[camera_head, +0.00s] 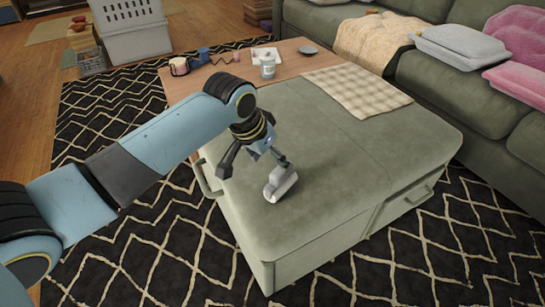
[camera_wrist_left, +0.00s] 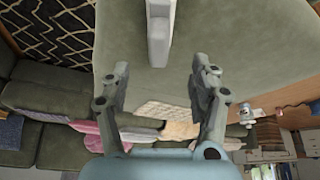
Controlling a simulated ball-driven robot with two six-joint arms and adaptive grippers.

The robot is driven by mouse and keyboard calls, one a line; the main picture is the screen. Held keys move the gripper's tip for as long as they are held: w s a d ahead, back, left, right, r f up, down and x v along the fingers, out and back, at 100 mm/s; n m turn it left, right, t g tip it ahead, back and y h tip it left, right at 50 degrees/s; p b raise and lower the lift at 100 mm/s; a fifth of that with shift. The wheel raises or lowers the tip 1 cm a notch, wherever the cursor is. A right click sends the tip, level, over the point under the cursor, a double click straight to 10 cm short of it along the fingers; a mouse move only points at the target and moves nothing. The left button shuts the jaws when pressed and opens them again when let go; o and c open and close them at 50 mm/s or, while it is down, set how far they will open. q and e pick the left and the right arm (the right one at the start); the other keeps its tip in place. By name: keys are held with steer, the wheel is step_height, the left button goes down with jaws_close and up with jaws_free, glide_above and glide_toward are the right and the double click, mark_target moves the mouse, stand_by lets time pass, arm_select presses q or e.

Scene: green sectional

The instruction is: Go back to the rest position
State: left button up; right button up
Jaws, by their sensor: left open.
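My left gripper (camera_head: 255,166) is over the green ottoman (camera_head: 330,150) in the head view, its fingers spread. In the left wrist view the same gripper (camera_wrist_left: 157,82) is open, with nothing between its fingers. A small grey-white object (camera_head: 281,184) is on the ottoman top just by one finger in the head view. In the left wrist view this object (camera_wrist_left: 158,32) shows beyond the fingertips; I cannot tell what it is or whether a finger touches it. My right gripper is in neither view.
A checked cloth (camera_head: 357,91) lies on the ottoman's far part. A wooden tabletop (camera_head: 225,74) behind holds a white jar (camera_head: 268,66) and several small items. A green sofa (camera_head: 440,85) stands at the right. The ottoman's near top is clear.

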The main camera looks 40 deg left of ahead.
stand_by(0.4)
arm_select(q)
steer(key=s+d+r+g, duration=0.1)
steer(key=s+r, duration=0.2)
steer(key=s, duration=0.5)
steer(key=s+d+r+m+g+y, duration=0.1)
steer(key=s+d+r, duration=0.1)
steer(key=s, duration=0.6)
steer(key=s+d+r, duration=0.1)
steer(key=s+r, duration=0.2)
steer(key=s, duration=0.5)
steer(key=s+a+f+g+p, duration=0.1)
steer(key=s+f, duration=0.1)
steer(key=f, duration=1.1)
steer(key=s+a+f+p, duration=0.1)
steer(key=s+a+f, duration=0.1)
steer(key=f, duration=1)
steer(key=s+f+g, duration=0.1)
steer(key=s+f, duration=1.1)
steer(key=s, duration=0.5)
steer(key=shift+s+a+f+n+g+p, duration=0.3)
steer(key=shift+s+a+f, duration=0.05)
